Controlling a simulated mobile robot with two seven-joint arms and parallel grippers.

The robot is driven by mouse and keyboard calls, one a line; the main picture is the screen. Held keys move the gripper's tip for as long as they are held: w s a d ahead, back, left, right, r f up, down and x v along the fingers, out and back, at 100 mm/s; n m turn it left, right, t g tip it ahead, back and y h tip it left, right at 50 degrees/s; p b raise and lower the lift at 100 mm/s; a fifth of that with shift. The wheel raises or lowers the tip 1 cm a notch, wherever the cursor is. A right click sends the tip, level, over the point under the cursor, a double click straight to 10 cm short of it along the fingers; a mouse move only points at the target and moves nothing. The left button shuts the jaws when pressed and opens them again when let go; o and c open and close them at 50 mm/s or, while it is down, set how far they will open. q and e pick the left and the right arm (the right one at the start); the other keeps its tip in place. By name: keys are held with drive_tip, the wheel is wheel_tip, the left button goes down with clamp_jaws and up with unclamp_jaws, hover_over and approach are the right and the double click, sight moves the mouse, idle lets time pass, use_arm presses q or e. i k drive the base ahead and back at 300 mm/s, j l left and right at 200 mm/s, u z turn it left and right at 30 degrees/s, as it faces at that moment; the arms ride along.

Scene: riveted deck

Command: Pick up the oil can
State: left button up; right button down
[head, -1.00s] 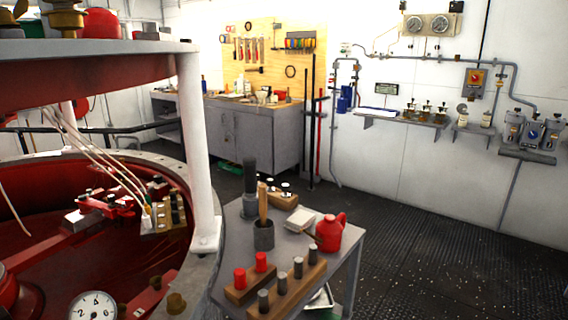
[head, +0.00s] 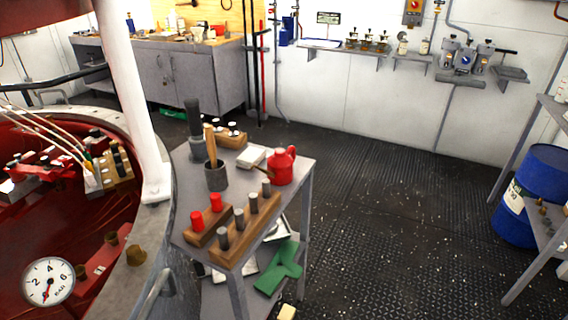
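The oil can (head: 283,167) is red with a handle on its right and a thin spout pointing left. It stands upright near the right back edge of a small grey table (head: 187,222). A white block-like item (head: 251,157) sits just left of it. Neither of my grippers shows in the head view.
The table also holds a dark pot with a wooden handle (head: 215,176) and wooden racks with red and grey pegs (head: 247,226). A white post (head: 128,95) and red round pit stand left. A blue drum (head: 535,190) and shelf are right. Deck between is clear.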

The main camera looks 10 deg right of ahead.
sight(279, 164)
drive_tip(key=i+l, duration=0.15)
drive_tip(key=l, duration=0.2)
drive_tip(key=i+l, duration=0.15)
drive_tip(key=l, duration=0.2)
drive_tip(key=i+l, duration=0.1)
drive_tip(key=l, duration=0.25)
drive_tip(key=i+l, duration=0.15)
drive_tip(key=l, duration=0.2)
drive_tip(key=i+l, duration=0.15)
drive_tip(key=l, duration=0.2)
drive_tip(key=i+l, duration=0.15)
drive_tip(key=l, duration=0.2)
drive_tip(key=u, duration=0.05)
